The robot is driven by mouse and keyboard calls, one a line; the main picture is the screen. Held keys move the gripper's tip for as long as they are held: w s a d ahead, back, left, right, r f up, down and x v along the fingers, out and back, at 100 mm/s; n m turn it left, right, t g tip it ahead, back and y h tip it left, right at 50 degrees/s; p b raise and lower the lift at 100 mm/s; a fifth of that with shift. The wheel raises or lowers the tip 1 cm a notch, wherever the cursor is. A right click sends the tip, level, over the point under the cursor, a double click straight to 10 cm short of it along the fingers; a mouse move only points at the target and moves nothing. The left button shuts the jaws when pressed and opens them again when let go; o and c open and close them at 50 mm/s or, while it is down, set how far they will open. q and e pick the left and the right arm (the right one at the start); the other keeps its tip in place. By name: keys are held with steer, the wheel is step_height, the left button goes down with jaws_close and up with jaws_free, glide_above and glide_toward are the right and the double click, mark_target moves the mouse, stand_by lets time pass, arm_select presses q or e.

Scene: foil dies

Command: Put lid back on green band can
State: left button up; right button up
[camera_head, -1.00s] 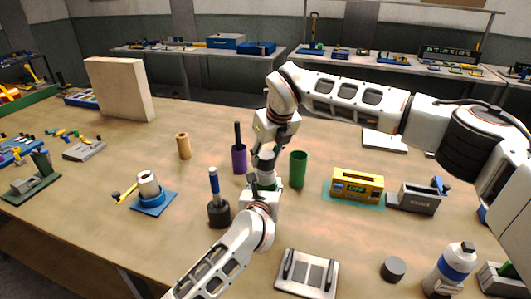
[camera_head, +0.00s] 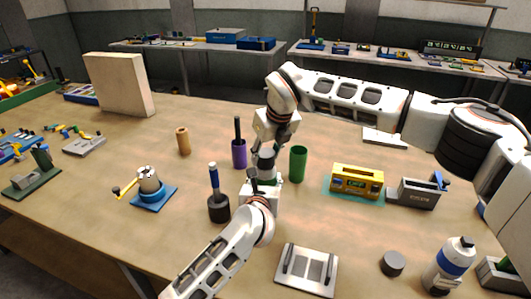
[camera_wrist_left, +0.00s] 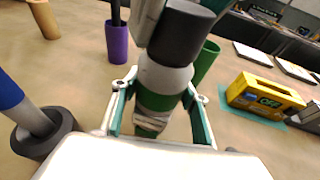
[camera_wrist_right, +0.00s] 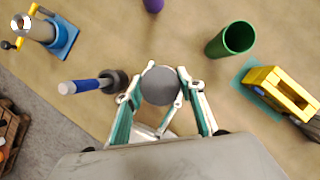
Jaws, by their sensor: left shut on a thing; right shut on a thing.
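The green band can (camera_wrist_left: 150,122) is upright in my left gripper (camera_head: 262,188), shut around its pale body; a green band shows low on it in the left wrist view. The dark grey lid (camera_head: 265,163) is in my right gripper (camera_head: 273,145), shut on it from above. The lid also shows in the left wrist view (camera_wrist_left: 182,34), against the can's pale shoulder, and from above between the fingertips in the right wrist view (camera_wrist_right: 160,86). I cannot tell whether it is fully seated. The right fingers partly hide the lid in the head view.
A purple cup (camera_head: 239,154), a green cup (camera_head: 298,163) and a blue-handled tool in a dark base (camera_head: 218,208) stand close around. A yellow box (camera_head: 357,181) is to the right. A blue-band can (camera_head: 452,263) and dark disc (camera_head: 393,263) are front right.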

steer(key=shift+f, duration=0.3)
steer(key=o, duration=0.8)
steer(key=shift+o, duration=0.2)
steer(key=v, duration=1.2)
arm_select(q)
steer(key=o, duration=1.7)
arm_select(e)
steer(key=shift+f, duration=0.1)
